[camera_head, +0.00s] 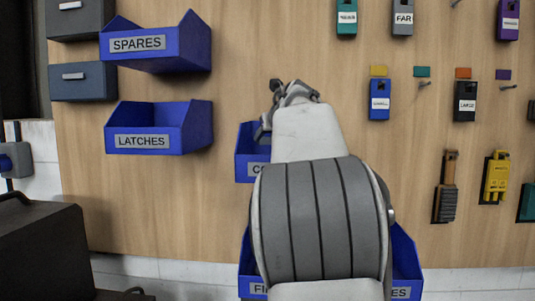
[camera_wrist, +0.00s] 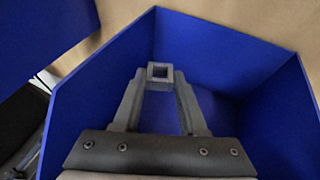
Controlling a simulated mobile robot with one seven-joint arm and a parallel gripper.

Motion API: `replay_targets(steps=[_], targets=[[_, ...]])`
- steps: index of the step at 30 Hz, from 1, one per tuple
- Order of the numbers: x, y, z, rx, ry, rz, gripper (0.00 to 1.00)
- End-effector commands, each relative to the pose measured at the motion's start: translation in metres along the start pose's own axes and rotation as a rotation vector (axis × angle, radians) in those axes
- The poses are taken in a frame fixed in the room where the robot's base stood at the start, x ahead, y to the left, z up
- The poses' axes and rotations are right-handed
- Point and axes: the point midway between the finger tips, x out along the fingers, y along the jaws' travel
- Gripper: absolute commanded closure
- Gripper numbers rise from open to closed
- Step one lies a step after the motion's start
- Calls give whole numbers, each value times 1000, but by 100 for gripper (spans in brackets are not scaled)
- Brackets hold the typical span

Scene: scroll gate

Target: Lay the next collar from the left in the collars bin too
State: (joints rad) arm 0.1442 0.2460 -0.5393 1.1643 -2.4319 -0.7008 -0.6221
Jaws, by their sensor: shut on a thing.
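My gripper (camera_wrist: 160,76) is shut on a small grey collar (camera_wrist: 160,66), a square ring with a dark square opening, held at the fingertips. In the wrist view the collar and fingers are in front of or within a blue bin (camera_wrist: 78,110), whose walls rise around them. I cannot tell whether the collar touches the bin. In the head view a blue bin with a label starting "CO" (camera_head: 242,167), likely the collars bin, is mostly hidden behind my arm. My gripper is largely hidden there too. Nothing inside the bin shows clearly.
Blue bins marked SPARES (camera_head: 190,48) and LATCHES (camera_head: 197,127) hang at the left. Two more blue bins (camera_head: 405,262) are partly hidden below my arm. Coloured labelled blocks, such as a blue one (camera_head: 379,113), hang on the wooden board at the right. A dark case (camera_head: 40,245) stands lower left.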

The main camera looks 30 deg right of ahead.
Motion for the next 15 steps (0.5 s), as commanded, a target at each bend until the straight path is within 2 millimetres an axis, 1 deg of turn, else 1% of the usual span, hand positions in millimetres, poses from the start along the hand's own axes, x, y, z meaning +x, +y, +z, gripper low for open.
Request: replay_targets(steps=[1,3,6,15], targets=[[3,0,-8,1,1,0,100],[7,-1,-19,1,0,0,100],[11,0,-29,1,-1,-1,100],[12,0,-30,0,-1,-1,100]])
